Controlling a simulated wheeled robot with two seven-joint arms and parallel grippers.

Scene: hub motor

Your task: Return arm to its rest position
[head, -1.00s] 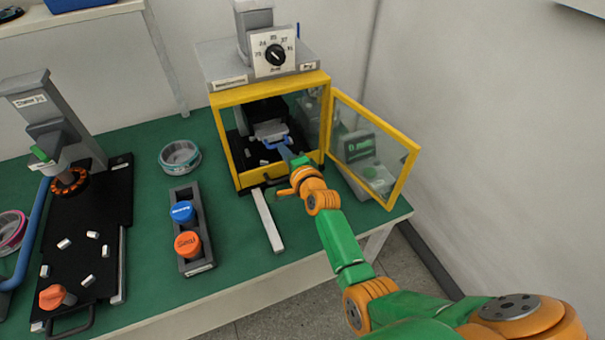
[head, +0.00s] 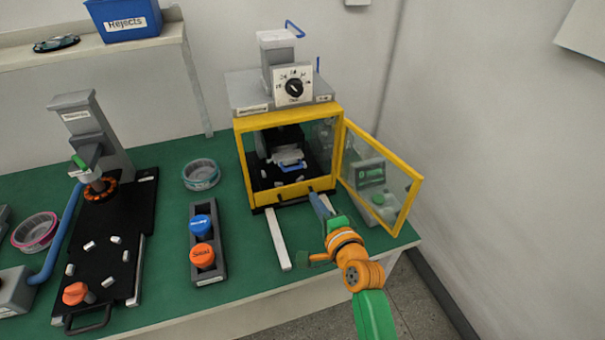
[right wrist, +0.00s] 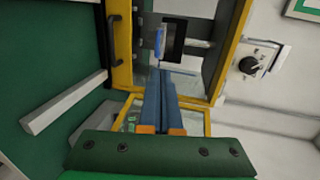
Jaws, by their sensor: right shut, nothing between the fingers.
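My right gripper (head: 318,201) is in front of the yellow-framed machine (head: 289,118), just outside its opening and above the green table. Its blue fingers (right wrist: 164,100) are together in the right wrist view, with nothing between them. They point toward the machine's opening. Inside the machine is a grey fixture with a blue part (head: 291,167). The blue part also shows beyond the fingertips in the right wrist view (right wrist: 159,43). The machine's door (head: 383,178) stands open to the right. My left gripper is not in view.
A white bar (head: 278,239) sticks out from the machine's front. A holder with blue and orange knobs (head: 206,268) stands left of it. A round container (head: 201,174) sits behind that. A black station (head: 118,247) with white pieces is at left. A blue Rejects bin (head: 124,21) is on the shelf.

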